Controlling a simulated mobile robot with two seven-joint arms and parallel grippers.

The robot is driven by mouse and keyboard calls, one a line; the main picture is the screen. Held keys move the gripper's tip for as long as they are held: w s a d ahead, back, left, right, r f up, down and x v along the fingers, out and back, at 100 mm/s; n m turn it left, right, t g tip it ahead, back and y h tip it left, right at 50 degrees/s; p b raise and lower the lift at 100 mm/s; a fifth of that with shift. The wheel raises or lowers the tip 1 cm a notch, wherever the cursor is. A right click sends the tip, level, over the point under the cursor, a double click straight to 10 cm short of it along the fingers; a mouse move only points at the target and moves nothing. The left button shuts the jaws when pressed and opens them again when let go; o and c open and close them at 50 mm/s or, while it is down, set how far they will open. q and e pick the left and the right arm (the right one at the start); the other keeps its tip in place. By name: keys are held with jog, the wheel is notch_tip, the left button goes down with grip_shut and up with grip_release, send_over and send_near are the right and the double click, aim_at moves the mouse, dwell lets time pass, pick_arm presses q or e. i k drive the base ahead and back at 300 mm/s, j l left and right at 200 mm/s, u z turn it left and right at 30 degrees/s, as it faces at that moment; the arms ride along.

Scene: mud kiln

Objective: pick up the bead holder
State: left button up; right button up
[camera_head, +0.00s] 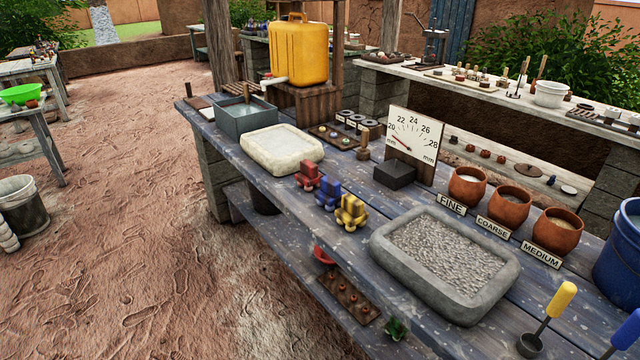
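Three small blocky clamp-like pieces stand in a row along the front edge of the blue wooden bench: a red one (308,175), a blue one (327,192) and a yellow one (351,212). They may be bead holders, but I cannot tell which thing is the one named. A dark board with small round pieces (338,137) lies further back on the bench. A brown board with several small knobs (347,299) lies on the lower shelf. Neither of my grippers is in view.
A grey gravel tray (384,243) stands right of the yellow piece, a pale stone basin (262,158) left of the red one. Clay pots (467,188), a dial board (424,133) and a yellow jerrycan (298,50) stand behind. The dirt floor (130,220) at left is open.

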aim_at(329, 195)
jog(key=i+j, duration=0.35)
jog(key=i+j+z, duration=0.15)
jog(key=i+j, duration=0.2)
jog(key=j, duration=0.1)
